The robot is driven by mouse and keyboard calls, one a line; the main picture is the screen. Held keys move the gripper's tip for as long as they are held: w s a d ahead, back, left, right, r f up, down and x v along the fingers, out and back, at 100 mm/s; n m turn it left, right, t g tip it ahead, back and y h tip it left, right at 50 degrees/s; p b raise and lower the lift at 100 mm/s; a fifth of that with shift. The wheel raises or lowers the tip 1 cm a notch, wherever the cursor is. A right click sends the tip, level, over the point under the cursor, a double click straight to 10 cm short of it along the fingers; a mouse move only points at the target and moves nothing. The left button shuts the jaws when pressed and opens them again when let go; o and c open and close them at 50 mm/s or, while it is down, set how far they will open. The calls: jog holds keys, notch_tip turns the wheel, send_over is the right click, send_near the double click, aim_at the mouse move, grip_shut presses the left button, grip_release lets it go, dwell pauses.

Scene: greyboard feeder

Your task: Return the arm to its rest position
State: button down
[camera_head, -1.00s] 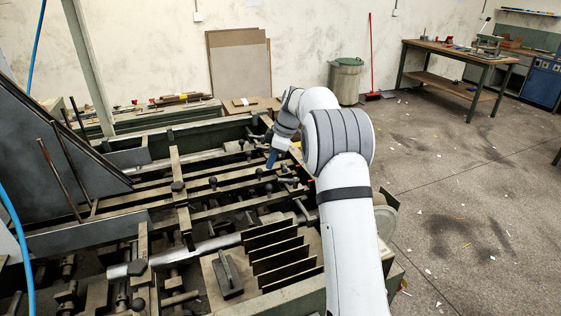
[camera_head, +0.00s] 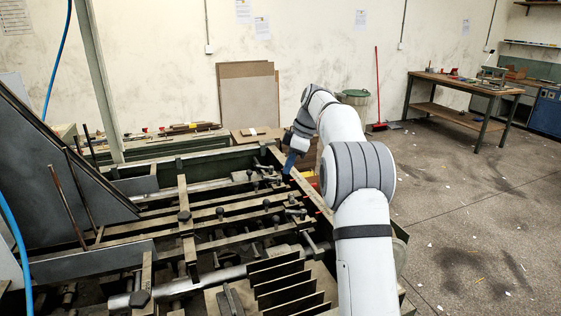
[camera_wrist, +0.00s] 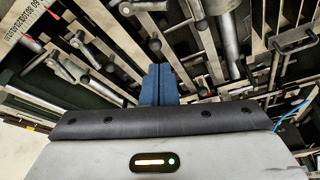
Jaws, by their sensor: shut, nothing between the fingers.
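My arm reaches forward along the right side of the machine in the head view, bent at the elbow. My gripper (camera_head: 289,162) hangs at its far end with blue fingers pointing down, near the machine's right rear edge. In the wrist view the two blue fingers (camera_wrist: 159,84) are together with nothing between them. The feeder machine (camera_head: 212,206) lies below and to the left, with dark rails, bars and black knobs. The wrist view shows its rods and knobs beyond the fingertips; I cannot tell whether the fingers touch anything.
Dark upright plates (camera_head: 287,284) stand in the machine's front right part. A slanted grey panel (camera_head: 55,160) rises at the left. Brown boards (camera_head: 248,98) lean on the back wall, near a green bin (camera_head: 353,97). A workbench (camera_head: 463,88) stands far right. Floor on the right is open, with scraps.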

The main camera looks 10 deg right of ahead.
jog(key=s+a+r+m+t+h, duration=0.15)
jog(key=s+m, duration=0.25)
jog(key=s, duration=0.6)
jog(key=s+a+r+m+g+h, duration=0.15)
jog(key=s+m, duration=0.25)
jog(key=s, duration=0.5)
jog(key=s+f+m+t, duration=0.1)
jog(key=s+f+m, duration=0.2)
jog(key=s, duration=0.8)
jog(key=s+a+f+m+t, duration=0.1)
jog(key=s+f+m, duration=0.2)
jog(key=s+f, duration=0.3)
jog(key=s, duration=0.5)
jog(key=shift+s+f+m+h, duration=0.15)
jog(key=shift+f+m+h, duration=0.1)
jog(key=shift+m+h, duration=0.15)
